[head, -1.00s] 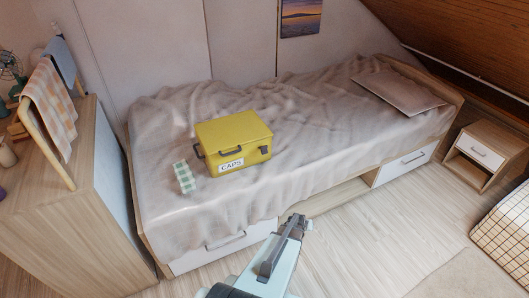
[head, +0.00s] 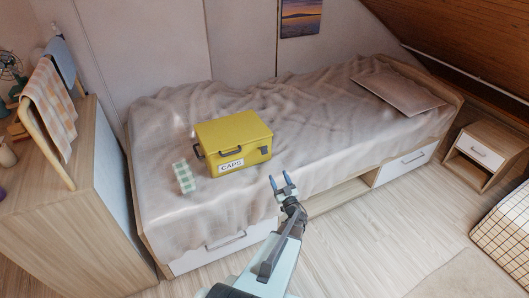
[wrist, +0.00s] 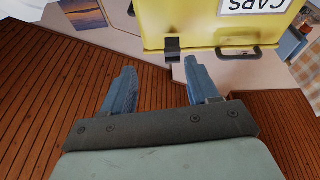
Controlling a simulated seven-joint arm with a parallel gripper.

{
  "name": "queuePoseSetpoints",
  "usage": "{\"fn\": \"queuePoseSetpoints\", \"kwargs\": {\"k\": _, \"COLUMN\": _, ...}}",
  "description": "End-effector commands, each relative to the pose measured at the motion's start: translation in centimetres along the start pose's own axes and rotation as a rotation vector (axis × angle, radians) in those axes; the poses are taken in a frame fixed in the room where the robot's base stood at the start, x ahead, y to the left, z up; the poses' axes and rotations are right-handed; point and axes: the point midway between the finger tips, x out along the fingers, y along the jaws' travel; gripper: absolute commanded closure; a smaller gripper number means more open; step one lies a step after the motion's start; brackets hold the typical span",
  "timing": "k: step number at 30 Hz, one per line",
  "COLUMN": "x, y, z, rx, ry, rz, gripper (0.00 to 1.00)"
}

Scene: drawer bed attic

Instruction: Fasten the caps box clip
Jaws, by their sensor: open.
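The yellow caps box (head: 229,135) sits on the bed with its lid down and a white CAPS label (head: 231,165) on its front. A dark clip (head: 264,151) is at the right end of the front face; I cannot tell whether it is fastened. My gripper (head: 279,177) is open and empty, in front of the bed's edge, to the lower right of the box and apart from it. In the wrist view the box (wrist: 190,22) appears upside down, with the clip (wrist: 172,48) beyond the open fingers (wrist: 160,68) and between them.
The box has a dark front handle (head: 231,152) left of the clip. A green checked cloth-like item (head: 184,177) lies left of the box. The rumpled bed cover (head: 310,115) is clear to the right, up to a flat pillow (head: 398,92). A wooden cabinet (head: 60,205) stands at the left.

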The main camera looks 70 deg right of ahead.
Motion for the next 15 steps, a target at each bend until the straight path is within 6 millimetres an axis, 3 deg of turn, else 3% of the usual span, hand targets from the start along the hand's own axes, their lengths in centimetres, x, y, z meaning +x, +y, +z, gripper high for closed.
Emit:
{"fn": "queuePoseSetpoints", "kwargs": {"k": 3, "x": -0.1, "y": -0.9, "z": -1.6, "rx": 0.039, "ry": 0.077, "rz": -0.045, "gripper": 0.4}}
{"fn": "queuePoseSetpoints", "kwargs": {"k": 8, "x": 0.1, "y": -1.1, "z": -2.1, "rx": 0.087, "ry": 0.101, "rz": -0.062, "gripper": 0.4}}
{"fn": "queuePoseSetpoints", "kwargs": {"k": 15, "x": 2.6, "y": -1.3, "z": -2.3, "rx": 0.091, "ry": 0.1, "rz": -0.063, "gripper": 0.4}}
